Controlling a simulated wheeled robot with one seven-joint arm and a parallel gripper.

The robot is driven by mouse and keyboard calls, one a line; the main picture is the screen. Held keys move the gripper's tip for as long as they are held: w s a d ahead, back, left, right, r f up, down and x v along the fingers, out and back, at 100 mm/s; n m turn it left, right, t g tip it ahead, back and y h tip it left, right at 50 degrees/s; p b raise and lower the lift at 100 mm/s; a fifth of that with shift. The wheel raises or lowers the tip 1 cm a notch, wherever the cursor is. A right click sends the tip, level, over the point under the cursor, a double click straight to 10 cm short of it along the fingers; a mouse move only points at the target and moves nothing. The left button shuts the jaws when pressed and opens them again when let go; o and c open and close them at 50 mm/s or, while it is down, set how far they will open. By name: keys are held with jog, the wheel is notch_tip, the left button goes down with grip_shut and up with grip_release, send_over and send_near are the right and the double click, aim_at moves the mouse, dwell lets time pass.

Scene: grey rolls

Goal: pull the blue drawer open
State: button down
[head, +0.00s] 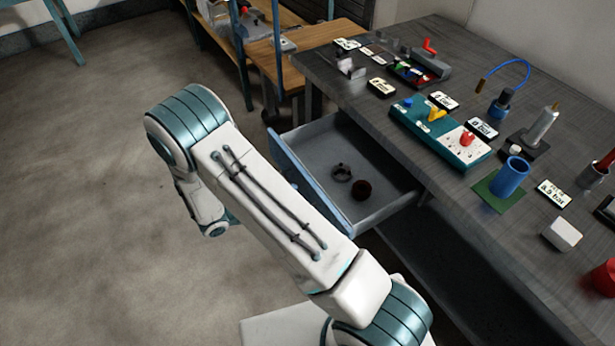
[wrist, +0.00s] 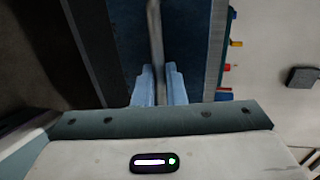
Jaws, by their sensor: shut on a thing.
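The blue drawer (head: 283,160) is pulled out from under the grey workbench, and its grey inside shows in the head view. Part of its front is hidden behind my arm. In the wrist view, my gripper (wrist: 159,88) has its two pale blue fingers shut on the drawer's handle, a grey bar (wrist: 156,35). The dark blue drawer front (wrist: 188,40) lies behind the bar. My gripper is hidden by my arm in the head view.
The workbench (head: 400,165) carries a teal panel (head: 465,152), a blue cup (head: 512,177) and several small items. A wooden bench (head: 315,36) stands behind. Open floor (head: 80,200) lies left of my arm.

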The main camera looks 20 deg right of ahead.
jog(key=shift+f+v, duration=0.2)
jog(key=shift+v, duration=0.8)
jog(key=shift+f+v, duration=0.25)
jog(key=shift+v, duration=0.8)
jog(key=c, duration=1.5)
grip_release()
jog(key=shift+a, duration=0.1)
jog(key=v, duration=1.3)
jog(key=shift+s+a, duration=0.2)
jog(key=shift+a, duration=0.2)
